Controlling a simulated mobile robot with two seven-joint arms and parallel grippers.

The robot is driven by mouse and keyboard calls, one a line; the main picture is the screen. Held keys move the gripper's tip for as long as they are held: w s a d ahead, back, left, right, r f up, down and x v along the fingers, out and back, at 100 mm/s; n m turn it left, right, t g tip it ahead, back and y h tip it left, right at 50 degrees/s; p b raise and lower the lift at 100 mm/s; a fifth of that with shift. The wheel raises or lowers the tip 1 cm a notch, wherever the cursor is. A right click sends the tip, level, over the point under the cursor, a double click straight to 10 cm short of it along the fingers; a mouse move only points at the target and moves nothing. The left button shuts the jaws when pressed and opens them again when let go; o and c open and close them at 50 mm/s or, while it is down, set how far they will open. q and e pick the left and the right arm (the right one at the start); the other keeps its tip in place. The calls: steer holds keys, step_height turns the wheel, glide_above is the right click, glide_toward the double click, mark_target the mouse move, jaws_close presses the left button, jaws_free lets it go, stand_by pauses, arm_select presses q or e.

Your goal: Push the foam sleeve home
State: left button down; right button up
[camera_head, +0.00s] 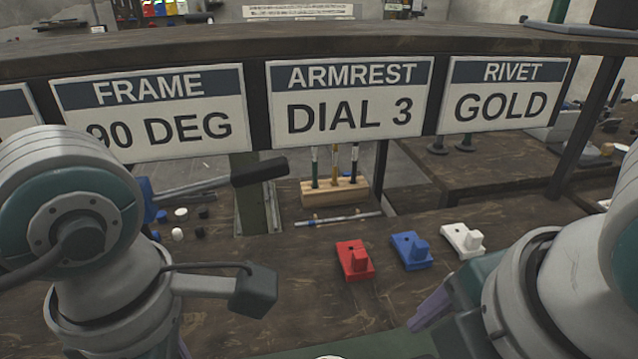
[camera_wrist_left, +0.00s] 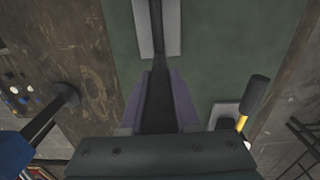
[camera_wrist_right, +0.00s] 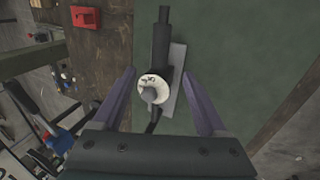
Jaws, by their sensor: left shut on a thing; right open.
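In the left wrist view my left gripper (camera_wrist_left: 159,78) has its purple fingers closed on a dark, long piece (camera_wrist_left: 157,108), apparently the foam sleeve. A thinner dark bar (camera_wrist_left: 157,25) runs on from it over a pale plate. In the right wrist view my right gripper (camera_wrist_right: 159,72) is open, with its fingers apart. Between and beyond them are a white dial (camera_wrist_right: 152,90) with a grey knob and a dark bar with a thicker dark section (camera_wrist_right: 162,42). I cannot tell how far the sleeve sits on its bar. The head view hides the grip behind my arms.
Red (camera_head: 355,260), blue (camera_head: 411,251) and white (camera_head: 462,240) blocks sit on the bench. A dark-gripped lever (camera_head: 260,170) reaches in from the left. A wooden rack (camera_head: 334,191) stands behind. Signs read 90 DEG, DIAL 3 and GOLD. Another dark-handled lever (camera_wrist_left: 255,93) stands right of my left gripper.

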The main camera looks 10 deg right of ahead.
arm_select(q)
steer(key=c, duration=0.6)
jaws_free()
steer(key=shift+o, duration=0.2)
